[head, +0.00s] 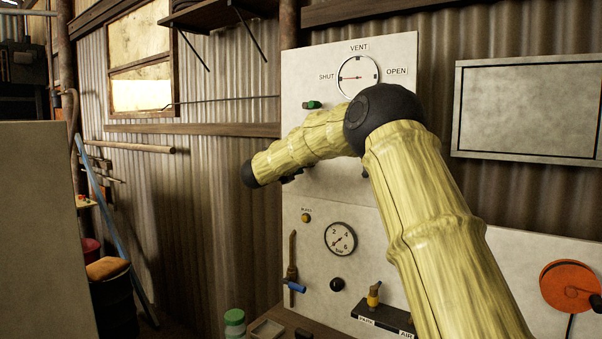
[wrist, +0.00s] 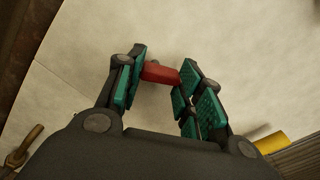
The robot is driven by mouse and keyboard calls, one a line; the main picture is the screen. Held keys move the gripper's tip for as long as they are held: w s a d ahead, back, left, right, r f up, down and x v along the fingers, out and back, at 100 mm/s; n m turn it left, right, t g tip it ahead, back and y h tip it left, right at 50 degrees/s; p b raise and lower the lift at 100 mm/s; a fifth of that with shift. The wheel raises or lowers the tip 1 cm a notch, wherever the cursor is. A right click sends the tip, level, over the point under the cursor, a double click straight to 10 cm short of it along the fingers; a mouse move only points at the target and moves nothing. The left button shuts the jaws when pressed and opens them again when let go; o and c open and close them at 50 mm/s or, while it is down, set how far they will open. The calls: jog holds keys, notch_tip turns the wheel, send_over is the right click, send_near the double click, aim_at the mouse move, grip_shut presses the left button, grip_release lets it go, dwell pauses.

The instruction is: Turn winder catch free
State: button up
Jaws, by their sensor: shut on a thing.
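My gripper (wrist: 162,82) is shut on a small red piece (wrist: 160,73) in the wrist view. The piece lies crosswise between the teal finger pads, in front of the pale panel. I cannot tell for sure that this is the winder catch. In the head view my arm hides the red piece and most or all of my gripper. An orange-red wheel (head: 562,281) with a dark crank knob (head: 596,303) is on the panel at the far right, apart from my arm.
The panel (head: 305,70) carries a vent dial (head: 359,77), a pressure gauge (head: 341,239), a blue-handled valve (head: 295,287) and a yellow-topped lever (head: 374,294). A green-lidded jar (head: 235,322) stands below. A grey cabinet (head: 40,235) fills the left side. My arm crosses before the panel.

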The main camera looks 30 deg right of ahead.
jog(key=n, duration=1.1)
jog(key=shift+w+r, duration=0.2)
jog(key=shift+w, duration=0.1)
jog(key=shift+r+n, duration=0.1)
jog(key=shift+n, duration=0.3)
jog(key=o, duration=1.1)
jog(key=shift+c, duration=0.2)
jog(key=v, duration=1.2)
jog(key=shift+w, duration=0.1)
